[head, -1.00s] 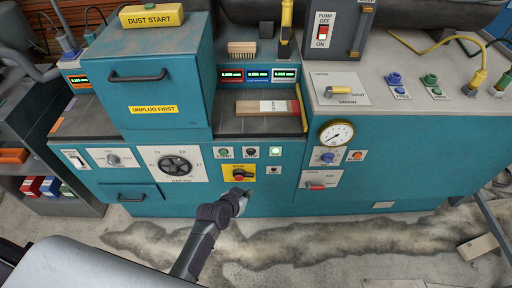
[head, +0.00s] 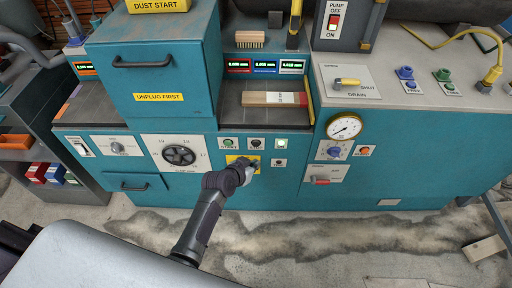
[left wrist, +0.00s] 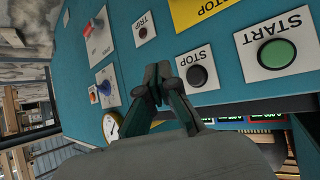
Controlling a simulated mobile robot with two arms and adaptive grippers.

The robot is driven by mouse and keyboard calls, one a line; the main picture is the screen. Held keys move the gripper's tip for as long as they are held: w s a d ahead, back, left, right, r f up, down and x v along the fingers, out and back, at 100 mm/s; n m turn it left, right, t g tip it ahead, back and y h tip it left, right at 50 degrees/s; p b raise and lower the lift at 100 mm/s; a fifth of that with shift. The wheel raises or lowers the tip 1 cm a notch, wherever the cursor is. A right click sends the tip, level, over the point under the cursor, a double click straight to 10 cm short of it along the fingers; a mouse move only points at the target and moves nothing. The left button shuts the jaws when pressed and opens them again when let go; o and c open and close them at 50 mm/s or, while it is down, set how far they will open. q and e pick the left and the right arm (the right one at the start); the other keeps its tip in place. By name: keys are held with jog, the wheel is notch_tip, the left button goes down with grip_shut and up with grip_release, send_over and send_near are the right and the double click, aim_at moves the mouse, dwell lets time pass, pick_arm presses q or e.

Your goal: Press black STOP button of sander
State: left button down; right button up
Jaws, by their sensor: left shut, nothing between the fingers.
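The black STOP button (head: 256,143) sits on a small white plate on the teal sander front, right of the green START button (head: 228,143). In the left wrist view the black STOP button (left wrist: 197,76) is close to my fingers, with the green START button (left wrist: 277,54) beyond it. My left gripper (head: 252,165) is shut and empty, just below the STOP button and in front of the yellow stop panel, which it partly covers. In the left wrist view its fingertips (left wrist: 159,74) are beside the STOP plate; contact cannot be told. My right gripper is not in view.
A TRIP button (head: 279,162) is on a plate right of my gripper. A yellow plate marked STOP (left wrist: 195,10) shows in the left wrist view. A red-handled air valve (head: 321,181), a gauge (head: 344,127) and a handwheel (head: 179,155) are on the same front.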

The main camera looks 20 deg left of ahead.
aim_at(256, 144)
pick_arm(q)
jog(key=shift+w+a+b, duration=0.25)
jog(key=shift+w+b, duration=0.05)
jog(key=shift+w, duration=0.5)
jog(key=shift+w+a+b, duration=0.2)
jog(key=shift+w+b, duration=0.15)
jog(key=shift+w, duration=0.45)
jog(key=shift+w+a+b, duration=0.25)
jog(key=shift+w+b, duration=0.05)
jog(key=shift+w, duration=0.5)
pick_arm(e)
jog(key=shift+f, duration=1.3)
pick_arm(q)
jog(key=shift+w, duration=0.15)
jog(key=shift+w+a, duration=0.1)
jog(key=shift+w, duration=0.15)
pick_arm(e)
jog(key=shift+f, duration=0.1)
pick_arm(q)
jog(key=shift+w+a, duration=0.15)
jog(key=shift+w, duration=0.25)
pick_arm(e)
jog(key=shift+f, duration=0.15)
pick_arm(q)
jog(key=shift+s+d+p, duration=0.25)
jog(key=shift+s+p, duration=0.2)
jog(key=shift+s, duration=0.35)
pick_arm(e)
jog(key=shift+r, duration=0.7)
